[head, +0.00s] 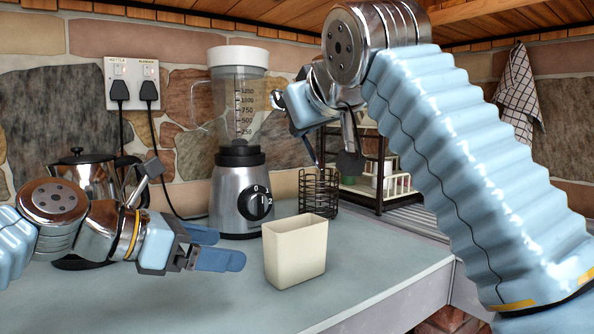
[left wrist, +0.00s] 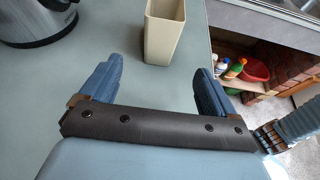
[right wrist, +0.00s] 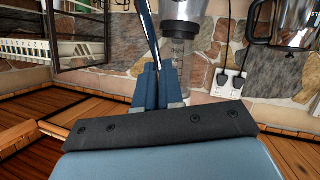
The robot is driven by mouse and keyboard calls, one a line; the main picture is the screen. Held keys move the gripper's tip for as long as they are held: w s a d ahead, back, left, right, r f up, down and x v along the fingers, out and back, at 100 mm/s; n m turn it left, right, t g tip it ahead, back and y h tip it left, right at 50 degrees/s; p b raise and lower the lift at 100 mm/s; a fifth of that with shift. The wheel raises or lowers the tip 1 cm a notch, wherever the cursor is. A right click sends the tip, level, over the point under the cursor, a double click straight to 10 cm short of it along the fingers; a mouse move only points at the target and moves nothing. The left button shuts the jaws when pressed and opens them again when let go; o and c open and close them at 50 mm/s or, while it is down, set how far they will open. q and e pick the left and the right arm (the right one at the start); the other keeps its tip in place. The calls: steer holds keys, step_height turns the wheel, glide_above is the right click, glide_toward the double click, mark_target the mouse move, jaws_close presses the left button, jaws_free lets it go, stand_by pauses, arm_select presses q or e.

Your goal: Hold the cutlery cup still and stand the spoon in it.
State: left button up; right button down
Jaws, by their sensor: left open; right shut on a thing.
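The cutlery cup (head: 295,255) is a cream, flat-sided, open-topped cup standing upright on the grey worktop. My left gripper (head: 230,248) is open just left of it, low over the worktop. In the left wrist view the cup (left wrist: 160,42) stands ahead of the parted blue fingers, apart from them. My right gripper (right wrist: 157,75) is raised and shut on a thin, long thing, seemingly the spoon (right wrist: 148,35), which points away from the fingers. In the head view that gripper is above and behind the cup, partly hidden by my arm, and the spoon is hard to make out.
A blender (head: 238,190) stands behind the cup, with a metal pot (head: 85,175) at left. A black wire holder (head: 318,192) and a dish rack (head: 378,175) are behind right. The worktop's edge (head: 400,295) is right of the cup. Worktop in front is clear.

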mark_target(270, 255)
arm_select(q)
steer(key=x, duration=1.1)
steer(key=shift+w+d+f, duration=0.15)
steer(key=shift+w+d, duration=0.05)
steer(key=shift+d, duration=0.1)
steer(key=shift+c, duration=0.5)
steer(key=c, duration=1)
